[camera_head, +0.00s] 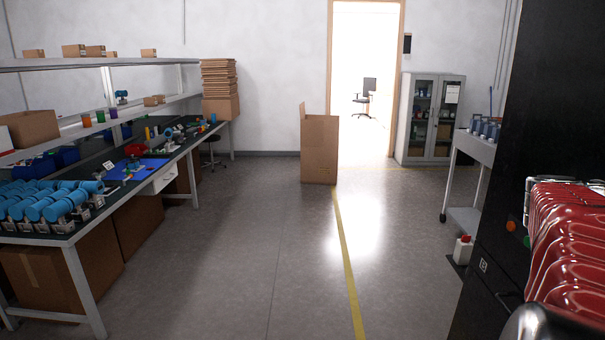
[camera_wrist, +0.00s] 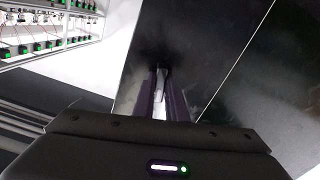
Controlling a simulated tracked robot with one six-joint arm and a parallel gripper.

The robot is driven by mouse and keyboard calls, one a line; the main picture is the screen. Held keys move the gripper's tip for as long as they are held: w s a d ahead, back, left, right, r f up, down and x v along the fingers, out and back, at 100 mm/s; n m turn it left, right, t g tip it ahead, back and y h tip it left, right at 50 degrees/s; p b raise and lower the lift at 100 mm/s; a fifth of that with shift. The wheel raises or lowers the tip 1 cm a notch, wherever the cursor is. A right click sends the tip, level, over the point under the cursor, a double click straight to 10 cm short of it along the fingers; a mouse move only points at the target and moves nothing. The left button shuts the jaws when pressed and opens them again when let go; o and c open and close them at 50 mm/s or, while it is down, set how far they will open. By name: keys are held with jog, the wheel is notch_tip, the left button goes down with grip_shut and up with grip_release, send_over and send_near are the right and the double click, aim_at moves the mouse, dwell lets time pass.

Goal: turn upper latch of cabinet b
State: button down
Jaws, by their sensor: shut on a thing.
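My gripper is not visible in the head view. A dark handle (camera_head: 508,298) also shows low on the cabinet there.
In the wrist view, a white rack (camera_wrist: 55,35) with green and black units shows at the upper left. In the head view, a workbench (camera_head: 150,205) stands at left, a cart (camera_head: 470,148) near the cabinet, and a carton (camera_head: 319,148) mid-floor. The central floor is clear.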

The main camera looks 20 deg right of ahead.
jog(key=shift+n, duration=0.4)
jog(key=n, duration=0.3)
dwell(0.3)
jog(key=shift+n, duration=0.4)
jog(key=n, duration=0.3)
dwell(0.4)
